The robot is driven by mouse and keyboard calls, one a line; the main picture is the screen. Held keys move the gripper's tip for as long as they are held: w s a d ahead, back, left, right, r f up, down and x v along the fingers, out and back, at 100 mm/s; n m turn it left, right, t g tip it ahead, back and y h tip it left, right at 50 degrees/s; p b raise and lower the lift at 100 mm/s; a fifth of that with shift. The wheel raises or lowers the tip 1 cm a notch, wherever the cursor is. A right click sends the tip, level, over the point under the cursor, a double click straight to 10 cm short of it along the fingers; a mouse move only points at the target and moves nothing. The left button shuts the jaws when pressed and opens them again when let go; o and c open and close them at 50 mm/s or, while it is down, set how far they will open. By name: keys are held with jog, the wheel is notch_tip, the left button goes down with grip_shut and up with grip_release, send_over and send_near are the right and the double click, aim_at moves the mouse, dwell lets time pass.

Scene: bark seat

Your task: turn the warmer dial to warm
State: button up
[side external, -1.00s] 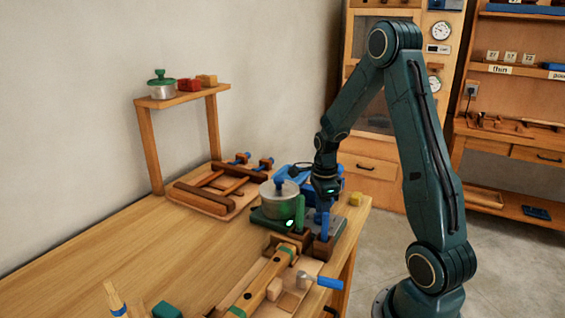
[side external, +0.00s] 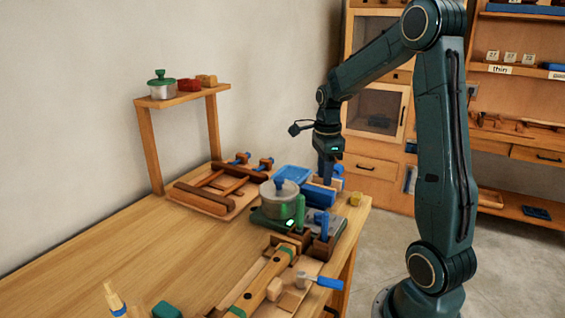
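The warmer appears to be the low dark green base (side external: 266,222) near the table's right end. My gripper (side external: 327,178) points down above the table's back right corner, behind and to the right of the pot, apart from the warmer. Its fingers are too small and dark to tell whether they are open or shut.
A wooden clamp frame (side external: 216,189) lies to the left. The table's left middle (side external: 150,245) is clear.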

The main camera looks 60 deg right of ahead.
jog(key=shift+r, duration=1.1)
jog(key=s+a+r+n+t+h, duration=0.1)
jog(key=a+r+n, duration=0.2)
jog(key=a+n, duration=0.3)
jog(key=s+a+r+n+t, duration=0.1)
jog(key=s+a+r+n, duration=0.15)
jog(key=a+n, duration=0.4)
jog(key=s+a+r+n+t, duration=0.1)
jog(key=s+a+n, duration=0.3)
jog(key=n, duration=0.3)
jog(key=s+a+n+t+y, duration=0.1)
jog(key=s+a+n+t, duration=0.1)
jog(key=s+a+n, duration=0.2)
jog(key=a+n, duration=0.3)
jog(key=n, duration=0.1)
jog(key=shift+r+t, duration=0.3)
jog(key=shift+r, duration=0.1)
